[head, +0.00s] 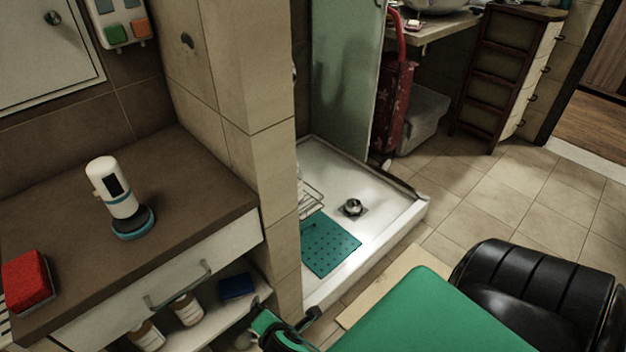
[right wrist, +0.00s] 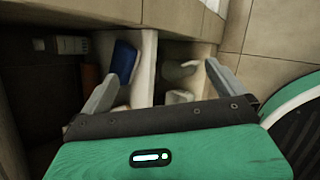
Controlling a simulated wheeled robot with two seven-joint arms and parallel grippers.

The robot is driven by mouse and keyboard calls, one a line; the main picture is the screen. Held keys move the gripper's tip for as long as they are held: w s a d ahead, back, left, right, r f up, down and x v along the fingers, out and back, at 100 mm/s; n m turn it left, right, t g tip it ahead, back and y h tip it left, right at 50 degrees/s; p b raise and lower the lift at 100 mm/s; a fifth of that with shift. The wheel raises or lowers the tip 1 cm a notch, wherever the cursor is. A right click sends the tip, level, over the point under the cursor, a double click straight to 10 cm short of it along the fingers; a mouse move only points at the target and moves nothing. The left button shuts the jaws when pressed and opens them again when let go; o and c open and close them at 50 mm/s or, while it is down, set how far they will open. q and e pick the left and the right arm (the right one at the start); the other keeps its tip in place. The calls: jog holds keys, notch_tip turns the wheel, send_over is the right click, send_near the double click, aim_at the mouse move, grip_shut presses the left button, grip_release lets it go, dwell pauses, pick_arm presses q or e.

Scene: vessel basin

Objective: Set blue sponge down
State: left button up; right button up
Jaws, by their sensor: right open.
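The blue sponge (head: 238,286) lies on the open shelf under the brown counter, near its right end. In the right wrist view the blue sponge (right wrist: 124,62) shows just beyond the left finger, which partly overlaps it. My right gripper (right wrist: 166,72) is open, with nothing held between its fingers. In the head view it is at the bottom, just in front of the shelf's right end, partly cut off by the frame. I cannot tell whether a finger touches the sponge. My left gripper is not in view.
Bottles (head: 187,309) stand on the shelf left of the sponge. Above is a drawer with a handle (head: 178,286). On the counter are a white dispenser (head: 115,188) and a red sponge (head: 27,279). A tiled pillar (head: 275,180) and a shower tray (head: 400,215) bound the right.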

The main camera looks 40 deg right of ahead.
jog(key=s+d+r+m+g+y, duration=0.1)
jog(key=s+r+m+g+y, duration=0.1)
jog(key=s+m, duration=0.4)
jog(key=s+r+m+g+y, duration=0.2)
jog(key=s+m, duration=0.4)
jog(key=m, duration=0.6)
jog(key=shift+s+d+r+y, duration=0.3)
jog(key=shift+s+d+r, duration=0.1)
jog(key=shift+r, duration=0.35)
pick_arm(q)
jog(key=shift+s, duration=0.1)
pick_arm(e)
jog(key=shift+w, duration=0.1)
